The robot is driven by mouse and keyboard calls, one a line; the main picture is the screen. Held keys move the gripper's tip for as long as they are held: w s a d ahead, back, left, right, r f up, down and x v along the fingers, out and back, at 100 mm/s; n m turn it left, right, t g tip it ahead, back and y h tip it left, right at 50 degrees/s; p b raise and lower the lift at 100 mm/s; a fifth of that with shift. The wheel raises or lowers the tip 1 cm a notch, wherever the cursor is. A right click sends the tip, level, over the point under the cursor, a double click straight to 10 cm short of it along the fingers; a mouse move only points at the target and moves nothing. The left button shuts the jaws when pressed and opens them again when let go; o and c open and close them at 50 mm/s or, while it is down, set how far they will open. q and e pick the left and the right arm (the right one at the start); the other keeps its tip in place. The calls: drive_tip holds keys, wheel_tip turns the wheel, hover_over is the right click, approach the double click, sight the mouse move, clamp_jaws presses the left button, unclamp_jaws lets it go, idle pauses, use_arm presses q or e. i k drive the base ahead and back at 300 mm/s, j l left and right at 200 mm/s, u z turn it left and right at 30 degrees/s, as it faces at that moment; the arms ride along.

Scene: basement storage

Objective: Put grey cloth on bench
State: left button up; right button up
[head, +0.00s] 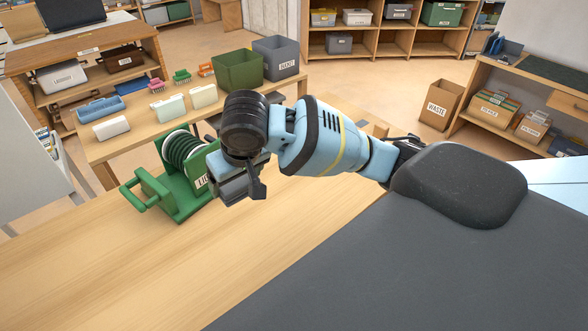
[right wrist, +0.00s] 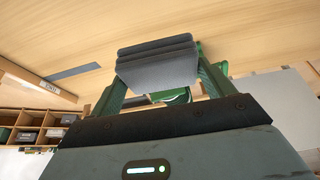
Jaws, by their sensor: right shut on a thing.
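My right gripper (head: 243,188) reaches in from the right over the pale wooden bench (head: 130,265), beside a green cable reel. In the right wrist view, the green fingers of this gripper (right wrist: 160,80) stand on either side of a folded grey cloth (right wrist: 157,62) and are shut on it. The cloth is a small stack of flat layers close to a wooden surface; I cannot tell whether it touches. In the head view the wrist hides most of the cloth. My left gripper is not in view.
The green reel (head: 160,195) with a partly hidden label stands at the bench's far edge. Behind it, a table holds green (head: 238,70) and grey (head: 276,58) bins and several small containers. A waste box (head: 439,105) is on the floor. The bench's front left is clear.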

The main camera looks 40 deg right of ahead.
sight(332, 182)
drive_tip(key=k+l+z, duration=0.1)
drive_tip(key=l, duration=0.65)
drive_tip(key=l+z, duration=0.1)
drive_tip(key=l, duration=0.6)
drive_tip(key=k, duration=0.05)
